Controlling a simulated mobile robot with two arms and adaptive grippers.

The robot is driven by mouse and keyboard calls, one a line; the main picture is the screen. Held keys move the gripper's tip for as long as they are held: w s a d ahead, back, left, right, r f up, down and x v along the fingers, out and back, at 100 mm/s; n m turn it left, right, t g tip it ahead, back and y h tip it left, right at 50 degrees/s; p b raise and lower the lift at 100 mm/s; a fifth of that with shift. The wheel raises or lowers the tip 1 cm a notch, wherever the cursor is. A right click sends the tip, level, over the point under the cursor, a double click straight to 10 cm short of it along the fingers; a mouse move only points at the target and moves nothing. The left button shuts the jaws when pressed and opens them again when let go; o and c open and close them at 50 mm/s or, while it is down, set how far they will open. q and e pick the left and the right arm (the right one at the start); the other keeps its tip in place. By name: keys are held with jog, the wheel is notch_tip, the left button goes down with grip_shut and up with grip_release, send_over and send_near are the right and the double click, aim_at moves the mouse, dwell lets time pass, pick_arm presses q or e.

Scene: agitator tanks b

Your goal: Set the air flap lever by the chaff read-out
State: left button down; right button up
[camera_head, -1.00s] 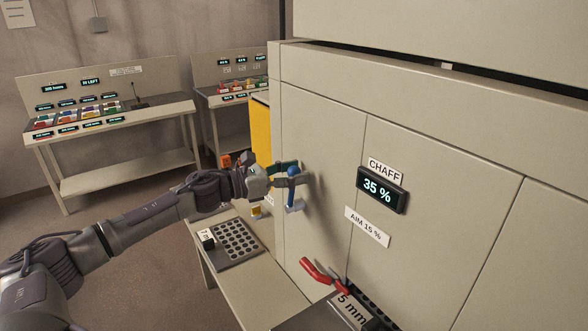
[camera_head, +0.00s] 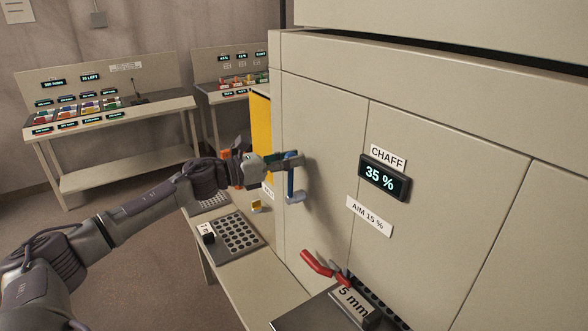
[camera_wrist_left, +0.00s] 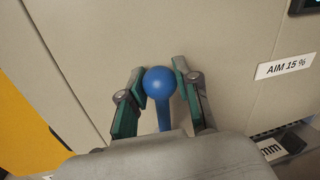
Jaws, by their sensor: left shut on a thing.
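The air flap lever (camera_head: 291,184) is a blue handle on the front of the beige cabinet, and it stands about upright. In the left wrist view its round blue knob (camera_wrist_left: 159,82) sits between the fingers. My left gripper (camera_head: 288,160) is shut on the lever near its top. The chaff read-out (camera_head: 384,178) on the cabinet shows 35 %. A label (camera_head: 369,216) below it says AIM 15 %. My right gripper is not in view.
A red handle (camera_head: 318,264) and a 5 mm plate (camera_head: 350,302) are below the read-out. A perforated sieve plate (camera_head: 236,236) lies on a low bench left of the cabinet. Control desks (camera_head: 105,125) stand at the back left. A yellow panel (camera_head: 261,135) borders the cabinet.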

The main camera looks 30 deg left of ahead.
pick_arm(q)
jog(key=shift+w+a+f+n, duration=0.1)
jog(key=shift+a+f+n, duration=0.05)
jog(key=shift+a+n, duration=0.15)
jog(key=shift+r, duration=0.2)
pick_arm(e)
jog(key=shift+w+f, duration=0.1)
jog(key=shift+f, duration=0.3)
pick_arm(q)
jog(key=c, duration=0.9)
grip_release()
jog(key=shift+o, duration=0.5)
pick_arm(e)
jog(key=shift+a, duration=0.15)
pick_arm(q)
jog(key=shift+a+f, duration=0.1)
jog(key=v, duration=1.2)
